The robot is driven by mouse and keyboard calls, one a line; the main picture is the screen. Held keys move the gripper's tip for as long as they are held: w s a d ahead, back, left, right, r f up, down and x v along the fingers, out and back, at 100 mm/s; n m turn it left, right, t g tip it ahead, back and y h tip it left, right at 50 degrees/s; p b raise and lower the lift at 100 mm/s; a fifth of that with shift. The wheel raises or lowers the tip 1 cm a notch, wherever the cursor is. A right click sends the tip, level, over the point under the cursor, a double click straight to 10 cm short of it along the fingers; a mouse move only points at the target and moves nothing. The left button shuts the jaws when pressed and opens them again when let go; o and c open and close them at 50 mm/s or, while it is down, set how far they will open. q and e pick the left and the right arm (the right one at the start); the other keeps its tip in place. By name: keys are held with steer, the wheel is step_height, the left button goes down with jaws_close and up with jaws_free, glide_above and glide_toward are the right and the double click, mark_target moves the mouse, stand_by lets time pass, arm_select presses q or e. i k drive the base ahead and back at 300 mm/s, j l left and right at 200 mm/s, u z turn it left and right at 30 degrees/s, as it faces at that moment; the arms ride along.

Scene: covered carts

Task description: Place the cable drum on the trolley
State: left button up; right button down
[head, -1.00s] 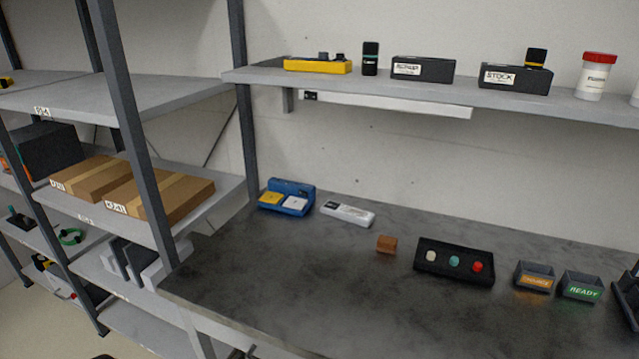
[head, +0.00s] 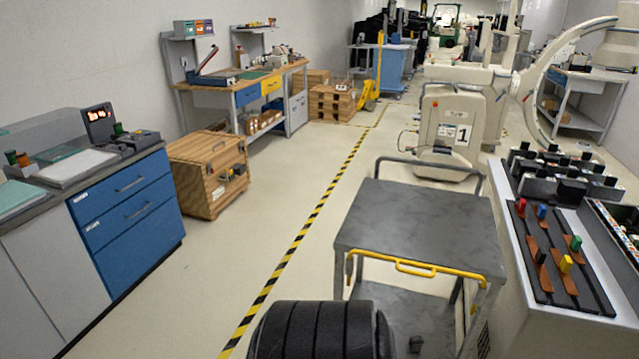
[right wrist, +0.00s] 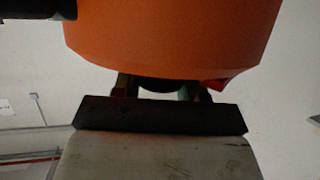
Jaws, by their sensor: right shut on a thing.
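The trolley (head: 420,226) stands ahead in the head view, with a bare grey top shelf, a grey lower shelf and a yellow rail on its near side. In the right wrist view my right gripper (right wrist: 163,90) is shut at the lower edge of a large orange round-sided thing (right wrist: 175,35), which appears to be the cable drum. Much of it is outside the frame. Neither gripper shows in the head view. A black ribbed rounded shape (head: 318,332) is at the bottom of the head view; I cannot tell what it is.
A bench with switches (head: 560,250) stands close on the trolley's right. A blue-drawer cabinet (head: 130,215) and a wooden crate (head: 208,175) are on the left. Free floor lies between, along a yellow-black stripe (head: 300,228). A white machine (head: 443,130) stands behind the trolley.

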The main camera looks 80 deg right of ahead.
mark_target(421, 222)
steer(key=l+z, duration=0.1)
steer(key=z, duration=1.9)
steer(key=i+l+z, duration=0.2)
steer(key=i+l, duration=0.15)
steer(key=i+l+z, duration=0.2)
steer(key=i, duration=0.25)
steer(key=l, duration=0.1)
